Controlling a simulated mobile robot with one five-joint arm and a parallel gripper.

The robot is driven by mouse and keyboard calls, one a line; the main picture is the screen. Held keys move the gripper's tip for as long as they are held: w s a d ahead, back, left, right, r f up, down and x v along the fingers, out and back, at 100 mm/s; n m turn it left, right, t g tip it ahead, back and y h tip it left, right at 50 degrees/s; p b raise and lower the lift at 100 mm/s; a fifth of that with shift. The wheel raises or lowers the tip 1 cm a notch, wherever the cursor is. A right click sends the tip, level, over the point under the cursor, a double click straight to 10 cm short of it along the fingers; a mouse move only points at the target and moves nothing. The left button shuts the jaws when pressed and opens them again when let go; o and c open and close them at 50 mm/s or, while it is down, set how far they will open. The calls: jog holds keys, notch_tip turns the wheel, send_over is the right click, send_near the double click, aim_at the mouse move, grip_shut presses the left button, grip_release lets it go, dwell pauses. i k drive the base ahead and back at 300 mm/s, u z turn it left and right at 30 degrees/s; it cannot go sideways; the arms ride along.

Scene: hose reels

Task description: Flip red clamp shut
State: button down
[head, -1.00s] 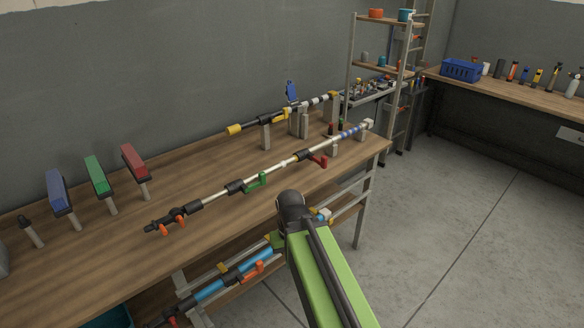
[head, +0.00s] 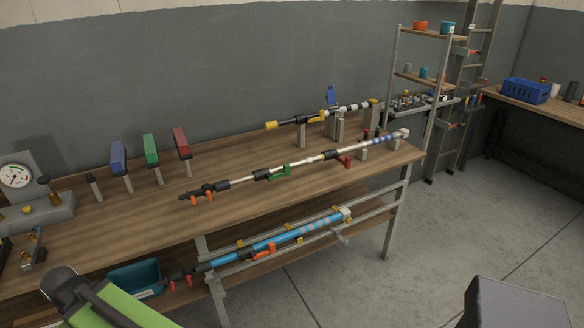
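A red clamp (head: 343,161) sits on the white pole (head: 310,160) lying across the wooden bench, right of its middle. Its red part hangs below the pole, toward the bench's front; I cannot tell whether it is open or shut. A green clamp (head: 281,171) is on the same pole to its left. Two small orange-red levers (head: 201,197) hang at the pole's dark left end. My green arm shows at the bottom left, well away from the red clamp. My gripper's fingers are not in view.
Behind is a second pole with a raised blue lever (head: 330,95). Blue, green and red (head: 181,142) blocks stand on posts at left, near a gauge (head: 16,176). A blue pole (head: 285,240) lies on the lower shelf. Floor right of the bench (head: 440,220) is open.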

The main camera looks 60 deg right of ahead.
aim_at(347, 163)
jog(key=u, duration=1.1)
jog(key=k, duration=1.25)
jog(key=z, duration=0.4)
jog(key=i, duration=1)
jog(key=z, duration=0.1)
